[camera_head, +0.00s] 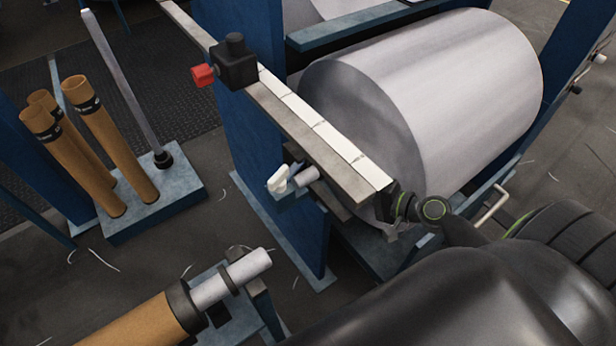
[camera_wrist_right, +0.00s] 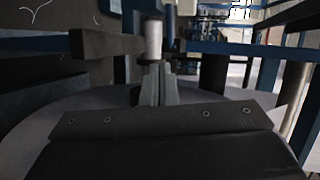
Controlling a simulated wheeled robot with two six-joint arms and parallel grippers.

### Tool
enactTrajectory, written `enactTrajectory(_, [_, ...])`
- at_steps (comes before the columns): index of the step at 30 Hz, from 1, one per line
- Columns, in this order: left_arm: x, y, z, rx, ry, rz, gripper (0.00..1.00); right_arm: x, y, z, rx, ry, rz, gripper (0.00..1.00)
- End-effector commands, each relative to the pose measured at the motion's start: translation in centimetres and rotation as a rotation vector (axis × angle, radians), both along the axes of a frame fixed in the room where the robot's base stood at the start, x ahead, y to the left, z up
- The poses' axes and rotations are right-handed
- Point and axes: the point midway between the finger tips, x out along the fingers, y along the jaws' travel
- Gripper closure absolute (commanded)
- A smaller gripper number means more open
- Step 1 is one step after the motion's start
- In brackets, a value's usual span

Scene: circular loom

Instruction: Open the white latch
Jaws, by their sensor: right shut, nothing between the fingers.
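The white latch (camera_head: 278,180) is a small white handle on a bracket at the blue post, left of a short pale cylinder (camera_head: 307,175). My right arm comes in from the lower right. Its gripper (camera_head: 394,232) is right of the latch and apart from it, below the end of the grey bar and partly hidden. In the right wrist view the fingers (camera_wrist_right: 156,72) are together and empty, with a pale cylinder (camera_wrist_right: 153,40) just beyond them. I cannot make out the latch in that view. My left gripper is not in view.
A large grey roll (camera_head: 440,90) lies behind the bar (camera_head: 315,125), which carries a black clamp (camera_head: 236,65) with a red knob. The blue post (camera_head: 262,130) stands left of the roll. Brown tubes (camera_head: 110,140) stand on a blue base at left. A brown roll (camera_head: 150,322) lies lower left.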

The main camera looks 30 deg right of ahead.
Motion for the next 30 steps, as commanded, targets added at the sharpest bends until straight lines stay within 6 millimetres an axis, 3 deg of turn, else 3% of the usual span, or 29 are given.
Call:
enactTrajectory(8, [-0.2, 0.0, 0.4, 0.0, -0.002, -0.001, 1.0, 2.2, 1.5, 0.2, 0.027, -0.009, 0.006, 1.0])
enactTrajectory(21, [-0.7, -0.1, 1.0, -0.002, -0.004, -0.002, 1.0, 9.7, 5.5, -2.1, 0.023, -0.009, 0.008, 1.0])
enactTrajectory(30, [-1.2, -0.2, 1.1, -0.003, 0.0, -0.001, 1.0, 11.9, 6.7, -2.3, 0.02, -0.006, 0.008, 1.0])
